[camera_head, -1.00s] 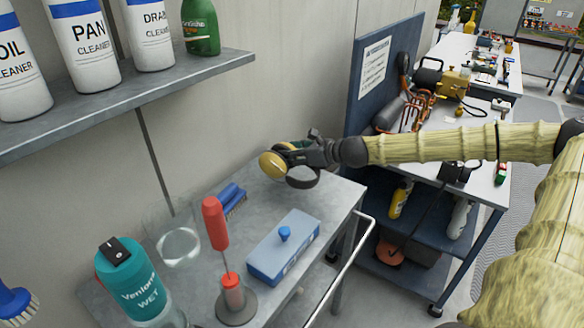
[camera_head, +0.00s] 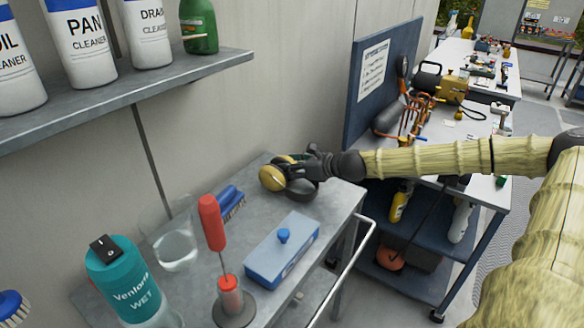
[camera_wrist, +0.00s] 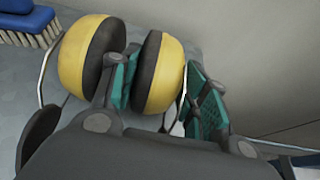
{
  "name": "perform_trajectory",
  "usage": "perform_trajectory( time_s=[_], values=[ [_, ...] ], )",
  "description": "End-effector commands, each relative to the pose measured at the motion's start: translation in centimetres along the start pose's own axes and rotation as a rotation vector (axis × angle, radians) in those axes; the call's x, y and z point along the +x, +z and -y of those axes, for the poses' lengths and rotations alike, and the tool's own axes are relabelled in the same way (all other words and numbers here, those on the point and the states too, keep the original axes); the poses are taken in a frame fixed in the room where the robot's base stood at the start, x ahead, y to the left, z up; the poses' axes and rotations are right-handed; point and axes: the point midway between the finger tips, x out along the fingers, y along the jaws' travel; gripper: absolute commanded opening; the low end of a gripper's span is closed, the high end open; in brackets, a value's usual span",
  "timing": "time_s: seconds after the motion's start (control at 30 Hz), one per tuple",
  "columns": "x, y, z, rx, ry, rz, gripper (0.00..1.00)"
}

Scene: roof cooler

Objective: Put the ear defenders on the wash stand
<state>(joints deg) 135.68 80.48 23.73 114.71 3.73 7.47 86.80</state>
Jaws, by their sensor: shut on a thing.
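The ear defenders (camera_head: 272,177), with yellow cups and black cushions, are at the far end of the grey metal wash stand (camera_head: 262,213). They also show in the wrist view (camera_wrist: 87,58), both cups side by side. My gripper (camera_head: 295,168) is shut on one cup (camera_wrist: 162,72), with a green-padded finger on either side of it. The ear defenders are low at the stand's top; I cannot tell for sure whether they touch it. My gripper hides part of them in the head view.
On the stand are a blue brush (camera_head: 230,203), a blue-grey box (camera_head: 283,250), a red-handled tool (camera_head: 214,230), a clear jar (camera_head: 175,248) and a teal bottle (camera_head: 125,282). A shelf of cleaners (camera_head: 130,95) hangs above. A blue cart (camera_head: 400,225) stands to the right.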

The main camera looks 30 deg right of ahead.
Motion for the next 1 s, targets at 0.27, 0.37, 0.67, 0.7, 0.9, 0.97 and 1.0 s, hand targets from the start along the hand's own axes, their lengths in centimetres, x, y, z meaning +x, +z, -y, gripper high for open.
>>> perform_trajectory(
  time_s=[0.27, 0.37, 0.67, 0.7, 0.9, 0.97, 1.0],
  values=[
    [0.1, -0.2, 0.0, 0.000, 0.000, 0.000, 0.66],
    [0.1, -0.2, 0.0, 0.000, 0.000, 0.000, 0.66],
    [0.0, 0.1, 0.0, 0.000, 0.000, 0.000, 0.66],
    [-0.1, 0.2, 0.0, 0.000, 0.000, 0.000, 0.66],
    [-1.3, 0.4, 0.1, 0.001, -0.002, 0.001, 0.66],
    [-1.7, 0.4, 0.1, 0.000, -0.002, 0.002, 0.66],
    [-2.0, 0.4, 0.1, 0.000, -0.001, 0.002, 0.66]
  ],
)
